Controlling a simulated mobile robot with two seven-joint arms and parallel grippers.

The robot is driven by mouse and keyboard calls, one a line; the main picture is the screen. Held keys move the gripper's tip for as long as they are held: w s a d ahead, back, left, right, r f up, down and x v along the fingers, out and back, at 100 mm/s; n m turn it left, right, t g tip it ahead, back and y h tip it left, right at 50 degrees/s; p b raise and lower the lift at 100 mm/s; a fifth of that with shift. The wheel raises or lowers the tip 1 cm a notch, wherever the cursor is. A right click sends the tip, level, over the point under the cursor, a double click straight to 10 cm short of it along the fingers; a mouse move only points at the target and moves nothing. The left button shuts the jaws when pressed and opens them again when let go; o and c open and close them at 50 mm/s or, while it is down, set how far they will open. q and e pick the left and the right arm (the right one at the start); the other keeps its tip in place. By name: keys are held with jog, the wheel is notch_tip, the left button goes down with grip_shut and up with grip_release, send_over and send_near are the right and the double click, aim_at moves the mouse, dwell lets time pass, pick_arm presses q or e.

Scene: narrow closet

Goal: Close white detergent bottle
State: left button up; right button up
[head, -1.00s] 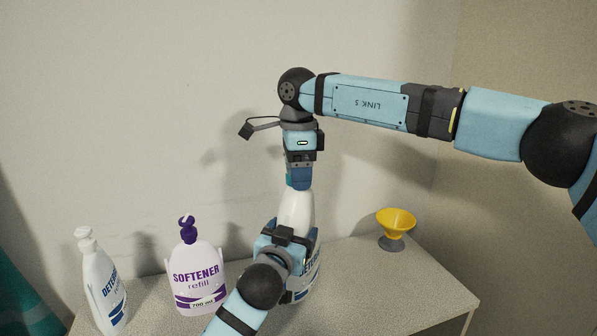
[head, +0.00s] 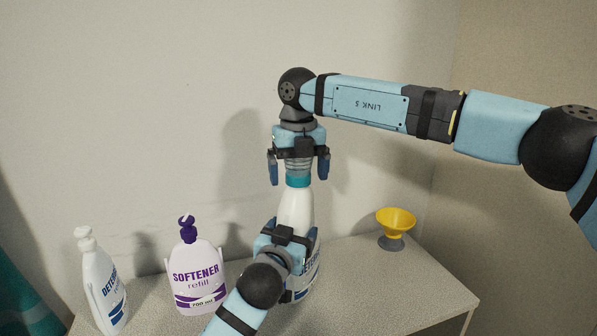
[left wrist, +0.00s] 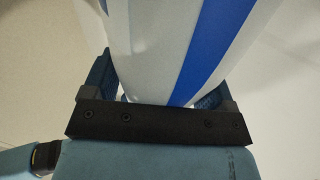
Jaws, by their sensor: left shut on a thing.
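The white detergent bottle (head: 297,209) stands upright on the cabinet top, with a teal cap (head: 298,181) on its neck. My left gripper (head: 286,243) is shut around the bottle's body and hides much of its front. In the left wrist view the white bottle with its blue stripe (left wrist: 212,50) sits between the fingers of my left gripper (left wrist: 158,85). My right gripper (head: 298,176) points down from above. Its fingers are spread on either side of the cap, with visible gaps. I cannot tell how tightly the cap sits.
A pink softener refill bottle (head: 196,270) and another white detergent bottle (head: 101,285) stand at the left on the cabinet top (head: 395,285). A yellow funnel-like cup (head: 396,222) stands to the right. A wall rises close behind. The front right of the top is clear.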

notch_tip(320, 180, up, 12)
dwell(0.7)
pick_arm(q)
jog(key=o, duration=1.6)
jog(key=shift+o, duration=0.2)
jog(key=v, duration=1.4)
pick_arm(e)
jog(key=shift+r, duration=0.1)
pick_arm(q)
jog(key=shift+f, duration=0.1)
